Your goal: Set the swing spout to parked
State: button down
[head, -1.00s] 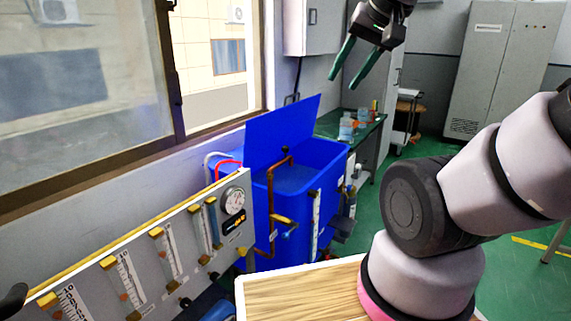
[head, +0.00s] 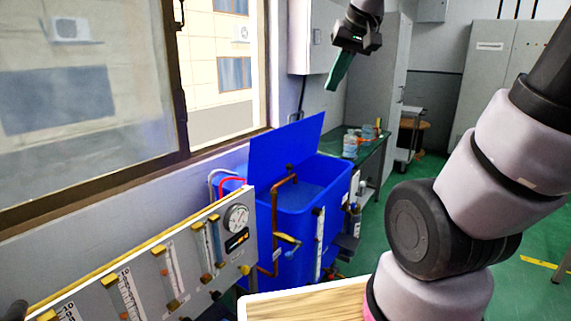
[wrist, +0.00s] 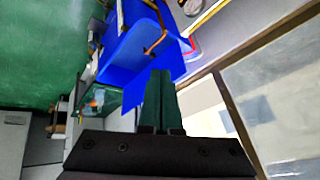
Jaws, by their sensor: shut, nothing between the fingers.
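The swing spout is a thin copper-brown pipe (head: 276,215) that rises in front of the blue tank (head: 300,225) and bends over its rim, with a dark knob near its top end. The pipe also shows in the wrist view (wrist: 157,38), reaching over the tank's opening. My gripper (head: 337,74) is high above and behind the tank, near the wall cabinet, apart from the spout. Its green fingers are together and empty, and they also show in the wrist view (wrist: 159,82).
A blue lid (head: 287,150) stands raised at the tank's window side. A panel with flow meters and a gauge (head: 236,219) is left of the tank. A green bench with bottles (head: 349,146) stands behind it. A wooden top (head: 310,303) is in front.

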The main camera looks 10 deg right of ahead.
jog(key=w+a+f+n+g, duration=0.1)
jog(key=w+f+n, duration=0.15)
jog(key=w, duration=0.85)
jog(key=w+a+f+n+g, duration=0.15)
jog(key=w+f, duration=0.25)
jog(key=w, duration=0.7)
jog(key=w+a+f+n, duration=0.1)
jog(key=w+f+n, duration=0.3)
jog(key=w+f, duration=1.2)
notch_tip(320, 180, down, 3)
jog(key=shift+a+r+n+g, duration=0.2)
jog(key=shift+a+n+g, duration=0.05)
jog(key=shift+n+g, duration=0.2)
jog(key=x, duration=1)
jog(key=shift+s+d+r, duration=0.2)
jog(key=shift+s+d, duration=0.3)
jog(key=shift+s, duration=0.3)
jog(key=shift+s+d+r, duration=0.2)
jog(key=shift+s+d, duration=0.3)
jog(key=shift+s, duration=0.3)
